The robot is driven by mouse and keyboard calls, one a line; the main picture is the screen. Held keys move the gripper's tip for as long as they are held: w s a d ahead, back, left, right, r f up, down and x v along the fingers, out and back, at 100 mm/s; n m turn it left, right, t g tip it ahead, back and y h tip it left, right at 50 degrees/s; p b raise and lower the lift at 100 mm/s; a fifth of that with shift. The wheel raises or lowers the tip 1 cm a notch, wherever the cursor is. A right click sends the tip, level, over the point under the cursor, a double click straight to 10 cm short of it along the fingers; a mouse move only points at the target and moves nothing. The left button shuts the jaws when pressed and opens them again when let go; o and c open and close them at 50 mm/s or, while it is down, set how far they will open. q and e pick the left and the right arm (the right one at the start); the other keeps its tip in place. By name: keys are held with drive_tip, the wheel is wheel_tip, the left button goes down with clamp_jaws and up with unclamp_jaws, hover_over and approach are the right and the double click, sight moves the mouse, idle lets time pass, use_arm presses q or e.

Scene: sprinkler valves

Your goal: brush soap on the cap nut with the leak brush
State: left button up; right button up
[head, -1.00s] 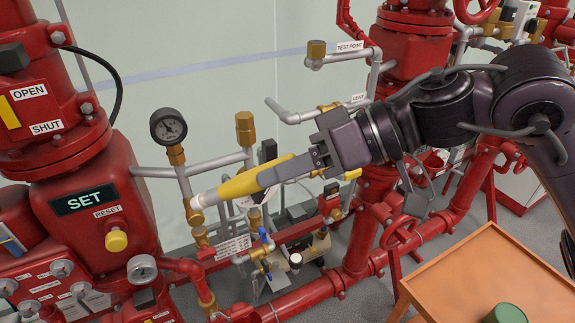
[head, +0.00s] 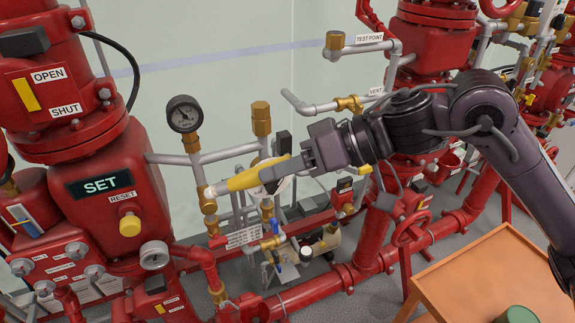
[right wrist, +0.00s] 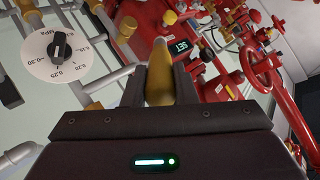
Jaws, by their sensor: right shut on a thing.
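The leak brush (head: 243,179) has a yellow handle and a pale tip. My right gripper (head: 283,174) is shut on its handle, and the brush points left. Its tip is at a brass nut (head: 208,207) on the grey pipework below the pressure gauge; I cannot tell whether they touch. Another brass cap (head: 261,118) stands on an upright pipe above the brush. I cannot tell for sure which brass piece is the cap nut. In the right wrist view the yellow handle (right wrist: 160,72) is between the fingers. My left gripper is not in view.
A pressure gauge (head: 184,113) and grey pipes stand close around the brush. A red valve body with a SET sign (head: 100,186) is at left. A hanging label (head: 244,237) and small blue-handled valves lie below. An orange table (head: 470,268) with a green object (head: 508,315) is at lower right.

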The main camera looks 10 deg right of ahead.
drive_tip(key=shift+w+a+f, duration=0.3)
drive_tip(key=shift+w+f, duration=0.55)
drive_tip(key=shift+f, duration=0.05)
drive_tip(key=shift+w+a+f, duration=0.25)
drive_tip(key=shift+w+f, duration=0.6)
drive_tip(key=shift+s+r, duration=0.1)
drive_tip(key=shift+r, duration=0.05)
drive_tip(key=s+d+r+p, duration=0.3)
drive_tip(key=s+r+p, duration=0.6)
drive_tip(key=shift+s+r, duration=0.25)
drive_tip(key=shift+r, duration=0.15)
idle(0.8)
drive_tip(key=shift+d, duration=0.1)
idle(0.4)
